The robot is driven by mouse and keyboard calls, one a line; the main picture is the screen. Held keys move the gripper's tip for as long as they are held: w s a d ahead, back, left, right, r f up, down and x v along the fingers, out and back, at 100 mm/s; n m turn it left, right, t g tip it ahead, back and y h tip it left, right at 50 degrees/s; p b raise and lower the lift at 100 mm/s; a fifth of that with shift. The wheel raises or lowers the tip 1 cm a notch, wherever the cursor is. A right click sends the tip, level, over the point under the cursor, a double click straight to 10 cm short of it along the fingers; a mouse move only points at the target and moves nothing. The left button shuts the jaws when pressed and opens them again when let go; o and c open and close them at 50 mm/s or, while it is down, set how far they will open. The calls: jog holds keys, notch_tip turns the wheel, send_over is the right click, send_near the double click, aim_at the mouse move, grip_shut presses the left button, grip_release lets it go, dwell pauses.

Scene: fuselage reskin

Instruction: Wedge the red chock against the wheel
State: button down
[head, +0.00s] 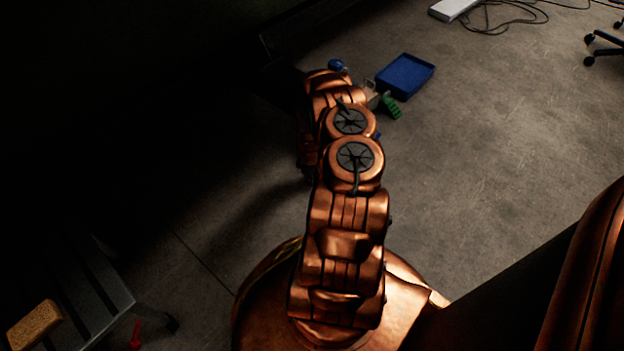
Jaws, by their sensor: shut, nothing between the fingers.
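In the head view, a small red object (135,336) stands on the floor at the bottom left, partly cut off by the frame edge. It is too small and dark to tell whether it is the red chock. A dark foot or wheel (172,323) shows just right of it, under the corner of a dark slatted platform (92,285). The two look apart. My copper arm reaches up the middle of the picture, away from the red object.
A blue tray (405,75) lies on the floor beyond my arm, with a green block (391,106) beside it and a blue round item (337,65) to the left. A tan block (34,324) lies on the platform. Cables (510,22) lie at the top right.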

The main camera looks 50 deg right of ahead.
jog(key=shift+d, duration=0.7)
jog(key=shift+w+a+r+p, duration=0.1)
jog(key=shift+a+p, duration=0.2)
jog(key=shift+p, duration=0.3)
jog(key=shift+d, duration=0.4)
jog(key=shift+d+p, duration=0.5)
jog(key=shift+d, duration=0.3)
jog(key=shift+d, duration=0.3)
jog(key=shift+a+p, duration=0.2)
jog(key=shift+p, duration=0.35)
jog(key=shift+d, duration=0.55)
jog(key=shift+a+p, duration=0.1)
jog(key=shift+p, duration=0.2)
